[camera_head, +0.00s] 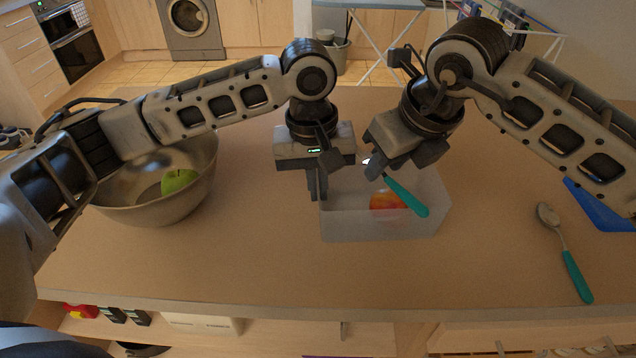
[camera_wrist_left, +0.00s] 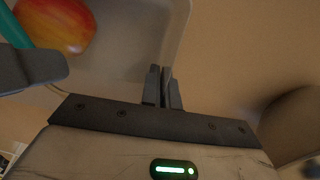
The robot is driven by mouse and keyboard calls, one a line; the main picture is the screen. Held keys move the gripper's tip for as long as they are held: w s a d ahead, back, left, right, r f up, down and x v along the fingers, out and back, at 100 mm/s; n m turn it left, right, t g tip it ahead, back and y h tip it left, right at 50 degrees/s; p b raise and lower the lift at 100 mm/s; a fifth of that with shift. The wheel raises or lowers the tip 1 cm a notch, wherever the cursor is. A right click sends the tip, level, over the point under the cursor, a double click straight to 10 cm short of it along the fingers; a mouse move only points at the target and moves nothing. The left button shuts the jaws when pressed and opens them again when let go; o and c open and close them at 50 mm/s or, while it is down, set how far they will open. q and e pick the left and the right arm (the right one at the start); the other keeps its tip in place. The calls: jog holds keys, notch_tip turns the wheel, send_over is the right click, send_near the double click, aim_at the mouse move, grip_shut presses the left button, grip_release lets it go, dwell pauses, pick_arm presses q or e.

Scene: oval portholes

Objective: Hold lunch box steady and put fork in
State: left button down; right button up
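The lunch box (camera_head: 340,226) is a translucent white open tray on the table's middle, with a red-yellow fruit (camera_head: 387,201) inside. My left gripper (camera_head: 318,192) points down at the box's left wall. In the left wrist view its fingers (camera_wrist_left: 163,88) are nearly together, with the wall's edge between them. My right gripper (camera_head: 375,168) is shut on the teal-handled fork (camera_head: 408,197) and holds it tilted above the box. The fork's handle points down to the right; its head is mostly hidden by the gripper. The handle also shows in the left wrist view (camera_wrist_left: 14,25), beside the fruit.
A metal bowl (camera_head: 150,212) with a green apple (camera_head: 179,181) stands at left, under my left arm. A teal-handled spoon (camera_head: 564,245) lies at right, near a blue object (camera_head: 598,207). The table (camera_head: 270,265) is clear in front of the box.

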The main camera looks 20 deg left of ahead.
jog(key=v, duration=1.2)
jog(key=shift+r, duration=0.1)
pick_arm(q)
jog(key=c, duration=1.6)
grip_release()
jog(key=r, duration=1.2)
jog(key=shift+s+a, duration=0.2)
jog(key=shift+a, duration=0.15)
